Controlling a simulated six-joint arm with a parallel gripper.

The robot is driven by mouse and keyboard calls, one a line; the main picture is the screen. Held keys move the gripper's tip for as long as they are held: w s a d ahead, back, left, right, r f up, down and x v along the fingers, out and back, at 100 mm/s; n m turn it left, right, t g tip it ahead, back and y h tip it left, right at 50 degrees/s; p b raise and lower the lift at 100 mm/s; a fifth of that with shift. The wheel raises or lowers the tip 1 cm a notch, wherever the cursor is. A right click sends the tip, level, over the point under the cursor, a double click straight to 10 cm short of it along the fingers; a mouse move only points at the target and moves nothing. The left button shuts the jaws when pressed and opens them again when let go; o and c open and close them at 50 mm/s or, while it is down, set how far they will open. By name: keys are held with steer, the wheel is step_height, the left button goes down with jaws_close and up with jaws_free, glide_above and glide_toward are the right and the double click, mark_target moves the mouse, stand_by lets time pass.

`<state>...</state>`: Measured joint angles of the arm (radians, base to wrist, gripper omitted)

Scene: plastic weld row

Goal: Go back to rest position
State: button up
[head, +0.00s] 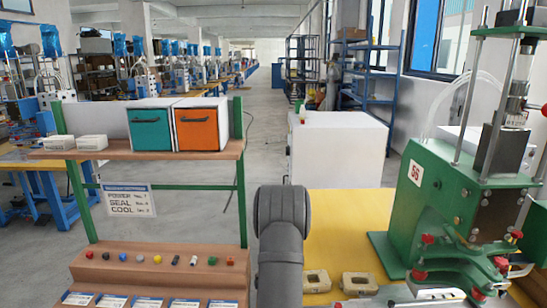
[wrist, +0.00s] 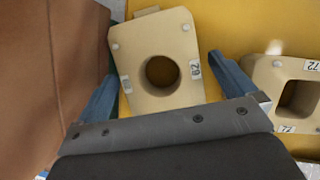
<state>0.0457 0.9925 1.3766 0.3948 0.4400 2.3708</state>
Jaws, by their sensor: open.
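My gripper (wrist: 162,68) shows in the wrist view with its two blue fingers spread apart and nothing gripped. A beige block with a round hole (wrist: 185,45) lies below, between the fingers in the picture. I cannot tell how far above it the fingertips are. A second beige block with a squarish hole (wrist: 262,75) and "72" labels is to the right, outside the fingers. In the head view two beige blocks, a left one (head: 317,272) and a right one (head: 360,275), lie on the yellow tabletop (head: 345,215). My gripper is not visible there.
A green press (head: 440,205) marked 56 stands on the right of the table. A brown panel with coloured knobs (head: 150,275) is at left, below a shelf (head: 120,153) with a teal drawer box (head: 150,130) and an orange one (head: 202,130). A white cabinet (head: 335,150) stands behind.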

steer(key=v, duration=1.8)
steer(key=x, duration=1.8)
step_height(320, 180, up, 8)
steer(key=s+n, duration=0.1)
steer(key=shift+d+n+y, duration=0.2)
steer(key=shift+n+y, duration=0.1)
steer(key=shift+f, duration=0.1)
